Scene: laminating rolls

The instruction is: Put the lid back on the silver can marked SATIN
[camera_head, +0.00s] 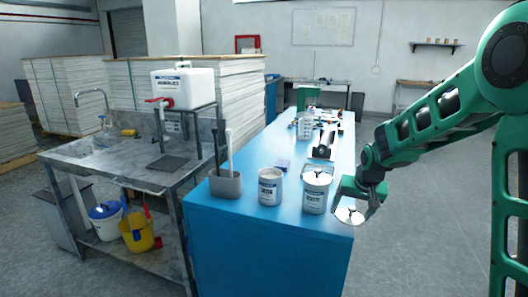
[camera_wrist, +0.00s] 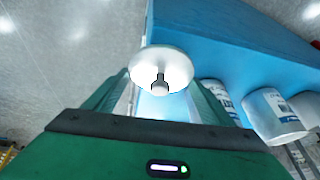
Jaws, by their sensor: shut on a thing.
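My gripper (camera_head: 362,192) is shut on a round silver-white lid (camera_head: 350,212), which hangs past the right side of the blue bench, near its front corner. In the wrist view the lid (camera_wrist: 148,66) is at the fingertips, with a small knob in its middle. To the left of the gripper stand two pale cans with labels. The nearer can (camera_head: 315,198) seems to have a lid with a dark mark on its top. The other can (camera_head: 270,190) stands to its left and looks open. I cannot read which label says SATIN.
A grey holder (camera_head: 226,184) with an upright white-handled tool stands at the bench's left edge. A black roller-like object (camera_head: 324,145) and small items lie farther back on the blue bench (camera_head: 262,222). The floor to the right is clear. A sink table stands left.

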